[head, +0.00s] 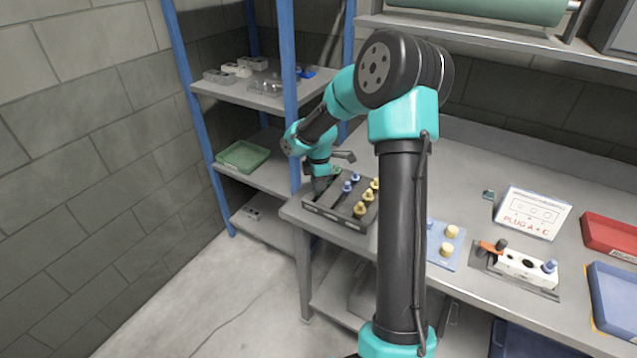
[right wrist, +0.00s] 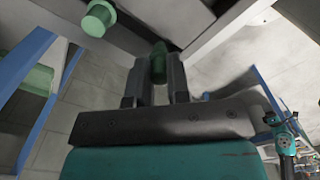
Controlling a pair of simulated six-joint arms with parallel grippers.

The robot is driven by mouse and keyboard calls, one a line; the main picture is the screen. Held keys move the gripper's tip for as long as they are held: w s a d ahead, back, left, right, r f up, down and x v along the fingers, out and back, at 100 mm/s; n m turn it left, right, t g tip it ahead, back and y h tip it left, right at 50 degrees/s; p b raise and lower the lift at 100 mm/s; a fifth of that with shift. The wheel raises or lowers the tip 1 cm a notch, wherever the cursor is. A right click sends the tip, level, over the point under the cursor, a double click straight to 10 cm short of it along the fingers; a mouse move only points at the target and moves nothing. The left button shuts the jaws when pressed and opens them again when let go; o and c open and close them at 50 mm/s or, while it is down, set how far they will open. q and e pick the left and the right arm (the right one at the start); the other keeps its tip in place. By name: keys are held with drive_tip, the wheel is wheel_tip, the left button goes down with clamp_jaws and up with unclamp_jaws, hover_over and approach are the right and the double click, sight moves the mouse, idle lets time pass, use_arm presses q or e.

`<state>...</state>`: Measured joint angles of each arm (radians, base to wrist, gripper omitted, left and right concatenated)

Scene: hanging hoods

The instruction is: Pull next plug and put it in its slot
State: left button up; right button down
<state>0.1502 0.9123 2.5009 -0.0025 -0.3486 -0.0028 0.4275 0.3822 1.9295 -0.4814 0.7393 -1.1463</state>
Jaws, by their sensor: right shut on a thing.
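My right gripper (head: 321,184) is at the far left end of the bench, low over the left row of the grey plug rack (head: 333,214). In the right wrist view it is shut on a green plug (right wrist: 158,64), gripped between the two fingers. Another green plug (right wrist: 98,18) stands beside it. The rack also holds blue plugs (head: 347,187) and yellow plugs (head: 359,210). I cannot tell whether the held plug is clear of its hole. A white slotted block (head: 520,264) has a dark open hole and a blue plug (head: 550,266) at its right end. My left gripper is not in view.
A sign (head: 533,212) reads "PLUG A + C". A blue board (head: 436,257) with cream knobs lies left of the block. A red bin (head: 612,237) and blue bin (head: 618,300) are at right. Blue shelf posts (head: 291,90) stand close to my right arm.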

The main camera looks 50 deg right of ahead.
drive_tip(key=shift+f, duration=1)
idle(0.8)
drive_tip(key=c, duration=1)
unclamp_jaws()
drive_tip(key=shift+r, duration=0.1)
wheel_tip(320, 180, up, 17)
drive_tip(key=shift+r, duration=0.15)
